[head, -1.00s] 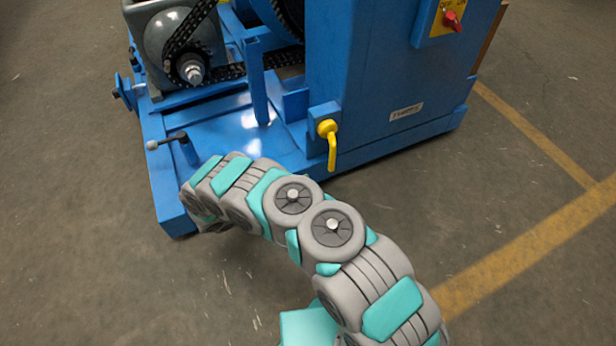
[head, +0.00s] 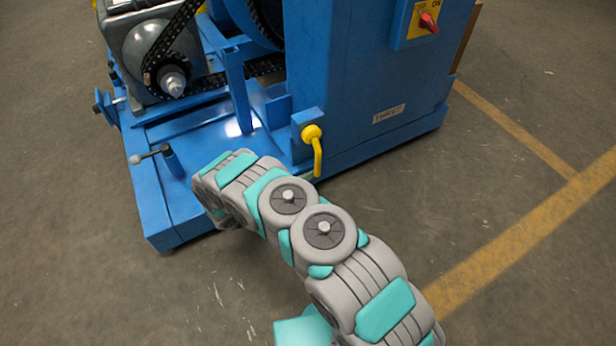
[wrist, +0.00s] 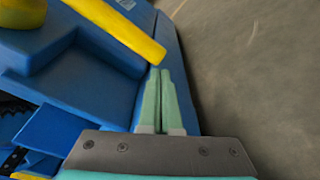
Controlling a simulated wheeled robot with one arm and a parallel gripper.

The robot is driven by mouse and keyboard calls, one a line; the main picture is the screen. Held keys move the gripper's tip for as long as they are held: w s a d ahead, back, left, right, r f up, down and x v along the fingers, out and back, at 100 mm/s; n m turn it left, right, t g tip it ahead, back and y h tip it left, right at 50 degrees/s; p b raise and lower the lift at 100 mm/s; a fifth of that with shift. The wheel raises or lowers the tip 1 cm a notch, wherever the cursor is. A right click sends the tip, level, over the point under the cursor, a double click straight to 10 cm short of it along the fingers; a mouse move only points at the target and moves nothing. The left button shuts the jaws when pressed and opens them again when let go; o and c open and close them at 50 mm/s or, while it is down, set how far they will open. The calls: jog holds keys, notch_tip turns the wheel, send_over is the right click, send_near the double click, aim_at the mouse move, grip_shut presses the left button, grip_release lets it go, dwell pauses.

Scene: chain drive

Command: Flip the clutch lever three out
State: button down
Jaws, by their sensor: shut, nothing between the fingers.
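The yellow clutch lever (head: 317,157) hangs down from its round yellow hub on a blue block at the corner of the blue machine (head: 355,70). A plate on the machine near it seems to read "THREE". In the wrist view the lever (wrist: 118,32) runs from the upper left toward the middle, its free end just above my fingertips. My gripper (wrist: 160,75) is shut and empty, its two pale green fingers together beside the lever's end. I cannot tell whether they touch it.
A red switch (head: 428,22) sits on a yellow plate on the machine. A chain and sprocket (head: 172,82) are at upper left. Open floor (head: 500,200) lies to the right.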

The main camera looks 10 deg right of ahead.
jog(key=s+d+r+n+g+p, duration=0.3)
jog(key=s+r+n+p, duration=0.3)
jog(key=s+r+n, duration=0.5)
jog(key=shift+s+d+r, duration=0.7)
jog(key=shift+s+r, duration=0.45)
jog(key=shift+r, duration=0.25)
jog(key=shift+a+r+p, duration=0.1)
jog(key=shift+p, duration=0.25)
